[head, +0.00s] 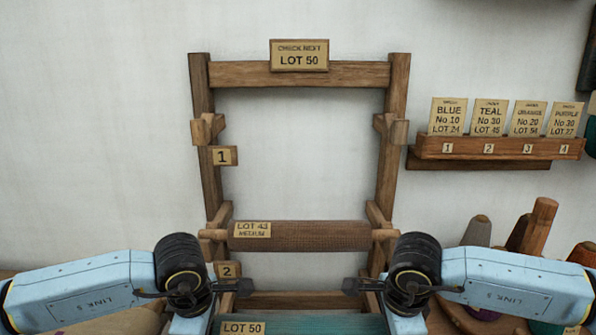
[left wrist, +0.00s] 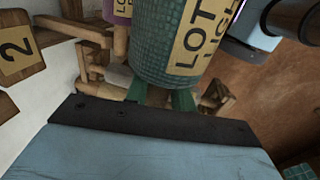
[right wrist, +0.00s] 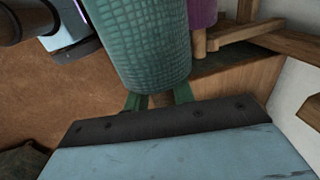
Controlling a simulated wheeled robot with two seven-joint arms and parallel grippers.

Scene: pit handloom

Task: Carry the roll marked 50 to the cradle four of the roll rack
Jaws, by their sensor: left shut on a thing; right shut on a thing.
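The teal roll (head: 300,325) labelled LOT 50 shows at the bottom edge of the head view, level across the front of the rack. It shows large in the left wrist view (left wrist: 160,50) and the right wrist view (right wrist: 140,45). My left gripper (left wrist: 165,98) and my right gripper (right wrist: 158,100) are each shut on an end of it. In the head view their fingertips are out of sight. The wooden roll rack (head: 398,100) stands against the wall. Its upper cradle, by tag 1 (head: 224,155), is empty. Cradle four cannot be made out.
A brown roll (head: 320,237) labelled LOT 43 lies in the cradle above tag 2 (head: 228,270). A purple roll (right wrist: 203,12) rests lower on the rack. A card shelf (head: 490,146) hangs at the right, above several yarn cones (head: 478,230).

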